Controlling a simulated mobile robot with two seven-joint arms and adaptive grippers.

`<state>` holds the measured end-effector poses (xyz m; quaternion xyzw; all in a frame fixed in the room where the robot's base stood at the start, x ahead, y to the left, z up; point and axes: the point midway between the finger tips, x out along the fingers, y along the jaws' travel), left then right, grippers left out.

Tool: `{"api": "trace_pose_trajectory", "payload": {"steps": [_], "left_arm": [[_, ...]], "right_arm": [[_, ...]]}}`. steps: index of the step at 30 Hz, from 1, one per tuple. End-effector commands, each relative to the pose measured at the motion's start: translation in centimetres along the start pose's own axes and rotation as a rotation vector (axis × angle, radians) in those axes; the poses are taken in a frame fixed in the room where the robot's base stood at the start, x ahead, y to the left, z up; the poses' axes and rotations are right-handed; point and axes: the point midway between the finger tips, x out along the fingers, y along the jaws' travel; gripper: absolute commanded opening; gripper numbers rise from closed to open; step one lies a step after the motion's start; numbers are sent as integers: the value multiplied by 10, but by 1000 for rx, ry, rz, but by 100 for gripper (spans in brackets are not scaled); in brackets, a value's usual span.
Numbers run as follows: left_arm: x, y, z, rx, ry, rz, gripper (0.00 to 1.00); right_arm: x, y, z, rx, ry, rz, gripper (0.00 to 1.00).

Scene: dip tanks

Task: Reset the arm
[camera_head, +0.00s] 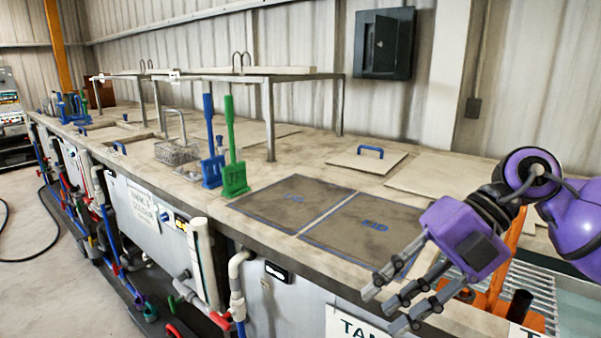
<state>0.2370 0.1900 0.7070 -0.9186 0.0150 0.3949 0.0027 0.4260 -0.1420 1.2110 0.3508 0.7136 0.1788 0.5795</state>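My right arm comes in from the right edge, purple with dark joints. Its gripper (384,308) is at the lower right, over the front edge of the tank bench (285,255). Its grey fingers point left and down, spread apart, with nothing between them. The gripper covers part of the bench front and a tank label. My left gripper is not in view.
Two dark marked mats (293,203) lie on the bench left of my gripper. A green tool (233,175), a blue tool (211,165) and a wire basket (177,152) stand further left. A blue-handled lid (367,161) lies behind. An orange frame (505,262) is close behind my gripper.

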Motion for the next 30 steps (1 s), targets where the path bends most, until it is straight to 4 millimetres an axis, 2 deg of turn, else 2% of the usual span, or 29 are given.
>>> {"api": "trace_pose_trajectory", "payload": {"steps": [1, 3, 5, 7, 9, 11, 14, 15, 17, 18, 20, 21, 24, 27, 30], "left_arm": [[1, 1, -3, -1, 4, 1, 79], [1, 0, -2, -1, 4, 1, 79], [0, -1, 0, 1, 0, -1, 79], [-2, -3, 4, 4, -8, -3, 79], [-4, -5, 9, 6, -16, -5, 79], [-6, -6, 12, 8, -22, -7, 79], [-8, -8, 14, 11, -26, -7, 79], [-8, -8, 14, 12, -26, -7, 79], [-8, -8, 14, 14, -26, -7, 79], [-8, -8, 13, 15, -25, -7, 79], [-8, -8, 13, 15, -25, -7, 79], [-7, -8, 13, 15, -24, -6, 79], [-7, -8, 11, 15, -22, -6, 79], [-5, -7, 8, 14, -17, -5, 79], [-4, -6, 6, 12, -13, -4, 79]], "right_arm": [[30, 6, -6, 22, 97, 155, 30], [55, 20, -8, 63, 177, 379, 30], [69, 28, -4, 125, 215, 572, 30], [78, 29, 9, 226, 216, 792, 30], [85, 20, 29, 358, 179, 996, 30], [91, 0, 50, 494, 116, 1150, 30], [108, -57, 85, 764, -38, 1352, 30], [117, -85, 95, 873, -110, 1404, 30], [133, -127, 104, 1027, -209, 1453, 30], [145, -155, 107, 1126, -273, 1471, 30], [165, -197, 105, 1270, -364, 1480, 30], [178, -224, 101, 1363, -421, 1476, 30], [215, -288, 81, 1589, -553, 1436, 30], [252, -344, 49, 1801, -660, 1363, 30], [286, -385, 14, 1977, -736, 1275, 30]]}}
